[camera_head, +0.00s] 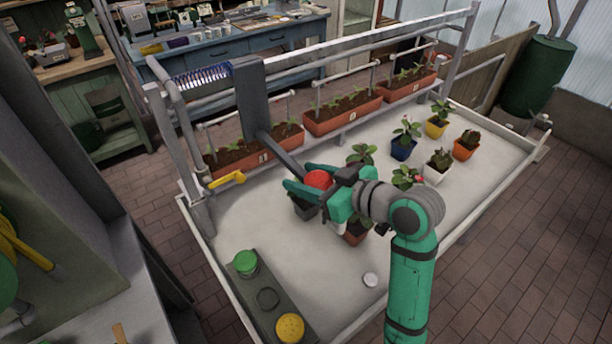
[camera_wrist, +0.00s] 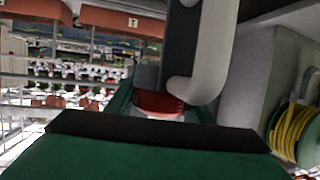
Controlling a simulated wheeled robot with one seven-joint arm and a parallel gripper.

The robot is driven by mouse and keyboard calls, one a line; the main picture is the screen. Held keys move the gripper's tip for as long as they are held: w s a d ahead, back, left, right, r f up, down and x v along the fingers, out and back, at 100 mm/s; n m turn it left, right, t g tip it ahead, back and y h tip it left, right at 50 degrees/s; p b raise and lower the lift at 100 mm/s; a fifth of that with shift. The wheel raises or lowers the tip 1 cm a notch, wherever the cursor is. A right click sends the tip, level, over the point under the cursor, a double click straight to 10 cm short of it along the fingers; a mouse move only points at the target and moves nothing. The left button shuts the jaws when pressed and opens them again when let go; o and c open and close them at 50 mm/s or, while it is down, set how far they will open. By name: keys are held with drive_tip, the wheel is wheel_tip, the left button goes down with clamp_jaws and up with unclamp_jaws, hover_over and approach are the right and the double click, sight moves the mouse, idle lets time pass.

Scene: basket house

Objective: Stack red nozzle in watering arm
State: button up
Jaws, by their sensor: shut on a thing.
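The red nozzle (camera_head: 318,180) is between the fingers of my gripper (camera_head: 303,180), which is shut on it above the white table. The watering arm (camera_head: 285,156) is a dark grey bar hanging from a carriage on the overhead rail, and its end reaches the red nozzle. In the wrist view, the red nozzle (camera_wrist: 158,104) shows directly under the dark and light grey parts of the watering arm (camera_wrist: 184,50). Whether the nozzle is seated in the arm or only close to it, I cannot tell. My gripper partly hides the nozzle.
A grey holder (camera_head: 253,292) at the table's front left has a green nozzle (camera_head: 245,262), an empty round slot and a yellow nozzle (camera_head: 290,327). Potted plants stand under and right of my gripper. Planter boxes (camera_head: 342,115) line the back rail. A yellow handle (camera_head: 228,180) sticks out at left.

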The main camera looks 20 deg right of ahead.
drive_tip(key=shift+f, duration=0.35)
drive_tip(key=o, duration=1)
drive_tip(key=shift+o, duration=0.2)
drive_tip(key=shift+r, duration=0.1)
drive_tip(key=shift+r, duration=0.6)
drive_tip(key=v, duration=1.2)
drive_tip(key=shift+a, duration=0.1)
